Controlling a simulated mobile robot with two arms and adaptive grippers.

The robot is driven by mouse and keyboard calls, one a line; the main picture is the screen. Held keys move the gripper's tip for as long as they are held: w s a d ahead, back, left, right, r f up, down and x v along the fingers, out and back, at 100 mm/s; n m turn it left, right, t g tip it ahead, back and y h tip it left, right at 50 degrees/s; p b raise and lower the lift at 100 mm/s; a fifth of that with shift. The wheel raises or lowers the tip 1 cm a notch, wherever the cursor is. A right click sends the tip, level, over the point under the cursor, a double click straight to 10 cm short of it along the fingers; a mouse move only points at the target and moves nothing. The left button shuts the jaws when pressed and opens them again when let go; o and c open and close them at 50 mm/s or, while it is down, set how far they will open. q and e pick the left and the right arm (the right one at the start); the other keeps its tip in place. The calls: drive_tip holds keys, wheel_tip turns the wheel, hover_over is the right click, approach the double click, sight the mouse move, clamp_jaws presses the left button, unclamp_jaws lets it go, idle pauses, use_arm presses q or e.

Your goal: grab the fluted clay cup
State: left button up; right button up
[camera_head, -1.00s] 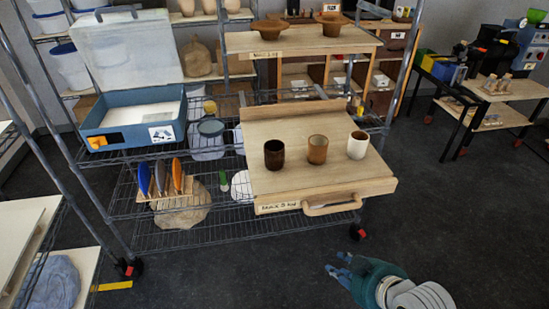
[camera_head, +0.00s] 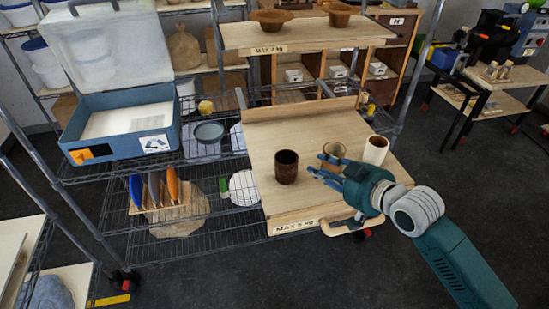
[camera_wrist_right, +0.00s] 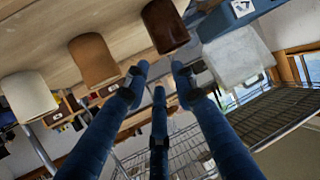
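Three cups stand in a row on the wooden pull-out board (camera_head: 262,130). They are a dark brown cup (camera_head: 286,168), a tan clay cup (camera_head: 334,149) and a white cup (camera_head: 375,150). I cannot tell for sure which has fluting. My right gripper (camera_head: 320,162) is open and empty, in front of the tan cup, with its fingers pointing left toward the dark brown cup. It hides much of the tan cup. In the right wrist view the dark brown cup (camera_wrist_right: 165,26) is nearest the spread fingers (camera_wrist_right: 156,75); the tan cup (camera_wrist_right: 93,60) and white cup (camera_wrist_right: 28,97) are left.
A raised wooden shelf (camera_head: 235,36) carrying two brown bowls stands behind the board. The board's front has a handle (camera_head: 345,226).

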sight(296, 155)
drive_tip(key=p+x, duration=0.1)
drive_tip(key=x, duration=0.5)
drive_tip(key=p+x, duration=0.1)
drive_tip(key=x, duration=0.2)
drive_tip(key=shift+w+a+r+p, duration=0.15)
drive_tip(key=shift+w+a+p, duration=0.1)
drive_tip(key=shift+p, duration=0.1)
drive_tip(key=shift+w+a+f, duration=0.35)
drive_tip(key=shift+w, duration=0.1)
drive_tip(key=shift+c, duration=0.5)
use_arm(q)
drive_tip(key=r, duration=0.1)
drive_tip(key=s+r, duration=0.1)
drive_tip(key=shift+s+d+r, duration=0.3)
drive_tip(key=shift+r, duration=0.1)
use_arm(e)
clamp_jaws()
